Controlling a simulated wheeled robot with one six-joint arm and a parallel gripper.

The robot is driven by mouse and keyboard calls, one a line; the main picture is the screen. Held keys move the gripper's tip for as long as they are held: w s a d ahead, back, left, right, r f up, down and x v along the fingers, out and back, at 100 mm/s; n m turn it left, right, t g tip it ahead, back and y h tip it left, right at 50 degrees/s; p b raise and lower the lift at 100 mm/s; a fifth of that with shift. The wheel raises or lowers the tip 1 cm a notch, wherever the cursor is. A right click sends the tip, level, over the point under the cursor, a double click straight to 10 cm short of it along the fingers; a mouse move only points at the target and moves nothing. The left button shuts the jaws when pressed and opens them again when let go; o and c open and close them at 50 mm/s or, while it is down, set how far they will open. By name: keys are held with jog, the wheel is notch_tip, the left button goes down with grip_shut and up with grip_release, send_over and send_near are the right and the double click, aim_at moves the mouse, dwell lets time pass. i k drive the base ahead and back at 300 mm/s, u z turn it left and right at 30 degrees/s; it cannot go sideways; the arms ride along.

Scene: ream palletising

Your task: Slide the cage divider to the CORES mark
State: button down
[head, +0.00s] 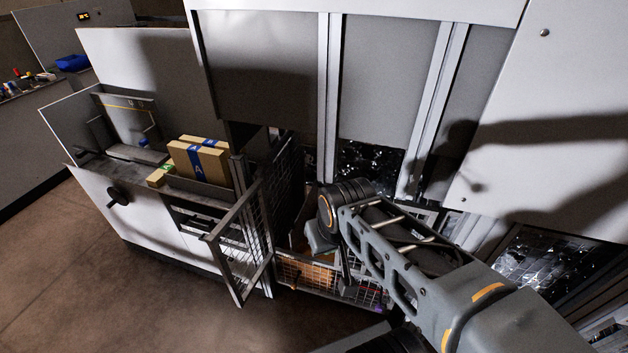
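A wire mesh cage (308,263) stands low at the centre, with brown boxes or board (305,275) inside its left part. A framed mesh panel (238,245) stands out at its left, like an open door. My gripper (346,284) points down at the right part of the cage, below my wrist. It is dark and small, and my arm covers much of that area. I cannot tell whether its fingers are open or touching anything. I cannot make out the divider or the CORES mark for certain.
Brown cartons with blue tape (200,160) sit on a grey bench left of the cage. A white cabinet with a black round knob (118,196) stands below. Tall grey panels and white posts (327,95) rise behind the cage. The brown floor (130,290) at front left is clear.

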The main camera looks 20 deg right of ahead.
aim_at(296, 234)
jog(key=z, duration=0.35)
jog(key=k, duration=1.3)
jog(key=u, duration=0.75)
jog(key=i, duration=1.85)
jog(key=z, duration=0.2)
